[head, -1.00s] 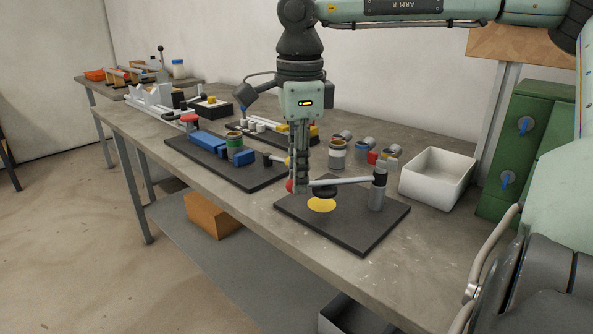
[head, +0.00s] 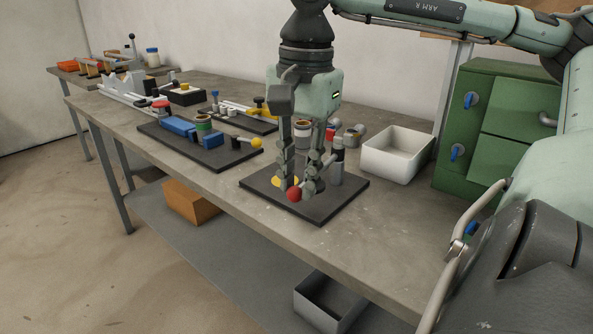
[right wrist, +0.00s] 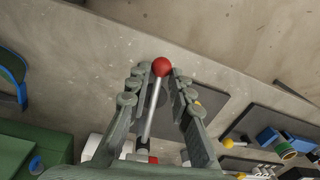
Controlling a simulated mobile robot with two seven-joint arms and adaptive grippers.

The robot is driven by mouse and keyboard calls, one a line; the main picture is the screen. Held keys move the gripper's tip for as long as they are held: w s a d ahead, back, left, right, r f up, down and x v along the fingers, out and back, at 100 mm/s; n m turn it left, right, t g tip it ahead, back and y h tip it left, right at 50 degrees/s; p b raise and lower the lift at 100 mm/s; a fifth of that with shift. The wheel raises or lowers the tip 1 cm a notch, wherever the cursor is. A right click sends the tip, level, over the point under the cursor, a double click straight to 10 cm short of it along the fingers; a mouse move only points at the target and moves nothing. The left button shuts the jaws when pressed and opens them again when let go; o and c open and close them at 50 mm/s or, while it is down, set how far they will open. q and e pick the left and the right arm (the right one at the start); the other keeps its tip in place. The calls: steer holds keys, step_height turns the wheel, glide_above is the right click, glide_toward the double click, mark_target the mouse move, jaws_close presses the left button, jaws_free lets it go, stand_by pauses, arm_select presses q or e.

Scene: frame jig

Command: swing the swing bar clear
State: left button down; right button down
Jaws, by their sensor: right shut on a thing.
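The swing bar (right wrist: 151,115) is a thin grey rod with a red ball (head: 294,195) at its free end. It runs from an upright post (head: 336,168) on a dark square plate (head: 333,202). My right gripper (head: 298,184) is low over the plate, its fingers on both sides of the bar just behind the ball, shut on it. In the right wrist view the ball (right wrist: 162,67) sticks out past the fingertips. A yellow disc (head: 279,181) on the plate is partly hidden behind a finger. Most of the bar is hidden in the head view. My left gripper is not in view.
A white bin (head: 398,155) stands right of the plate. Another dark plate with blue blocks (head: 178,126) lies to the left. Several small cans and parts stand behind. The bench front (head: 262,217) is bare. A green cabinet (head: 500,125) stands at right.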

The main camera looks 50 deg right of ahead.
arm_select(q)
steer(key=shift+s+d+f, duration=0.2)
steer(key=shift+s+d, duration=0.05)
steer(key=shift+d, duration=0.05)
arm_select(e)
steer(key=shift+s+d+n, duration=0.15)
steer(key=shift+s+n, duration=0.25)
steer(key=shift+s, duration=0.05)
steer(key=c, duration=1.6)
jaws_free()
